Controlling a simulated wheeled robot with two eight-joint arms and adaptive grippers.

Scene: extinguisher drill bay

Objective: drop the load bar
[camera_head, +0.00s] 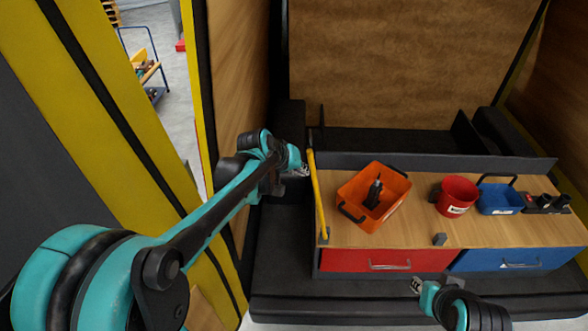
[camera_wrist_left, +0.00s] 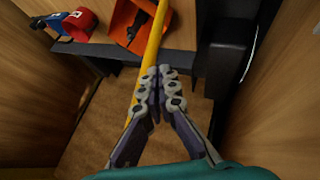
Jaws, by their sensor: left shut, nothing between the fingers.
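The load bar is a yellow bar (camera_head: 318,196) along the left end of the workbench in the head view. It also shows in the left wrist view (camera_wrist_left: 151,56), running up past the fingertips. My left gripper (camera_head: 303,171) is beside the bar's upper part, on its left. In the wrist view the fingers of the left gripper (camera_wrist_left: 159,82) are closed together with nothing between them, and the bar passes close by them; I cannot tell whether they touch it. My right gripper (camera_head: 418,287) is low in front of the drawers, and its fingers are too small to judge.
On the wooden bench top (camera_head: 420,223) stand an orange crate (camera_head: 362,217) with a black item inside, a red bucket (camera_head: 457,196) and a blue container (camera_head: 499,199). A small grey block (camera_head: 440,239) lies near the front edge. Red (camera_head: 345,260) and blue (camera_head: 535,260) drawers are shut.

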